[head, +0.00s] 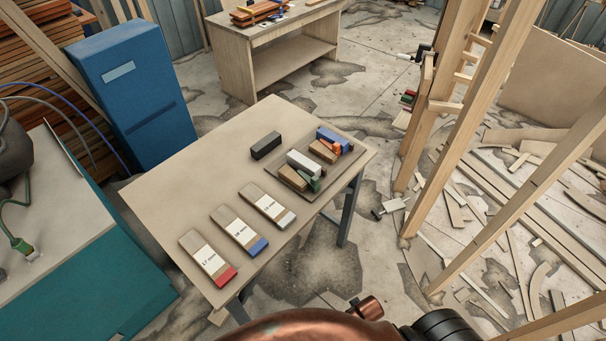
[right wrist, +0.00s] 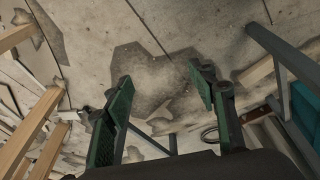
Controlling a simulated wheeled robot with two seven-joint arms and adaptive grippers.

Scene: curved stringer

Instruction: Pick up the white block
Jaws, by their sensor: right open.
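The white block (head: 303,162) lies on a dark tray (head: 347,165) at the right side of the table, among orange, blue, green and brown blocks. My right gripper (right wrist: 160,80) is open and empty in the right wrist view, its two green-padded fingers apart above the stained concrete floor. The white block cannot be made out in that view. In the head view only a copper-coloured part of my arm shows at the bottom edge, and no gripper is seen. My left gripper is in neither view.
The table (head: 165,190) also bears a dark block (head: 266,145) and three labelled boards with red (head: 208,258), blue (head: 240,231) and pale (head: 267,205) ends. Wooden posts (head: 480,110) stand to the right. A blue cabinet (head: 135,90) stands behind left.

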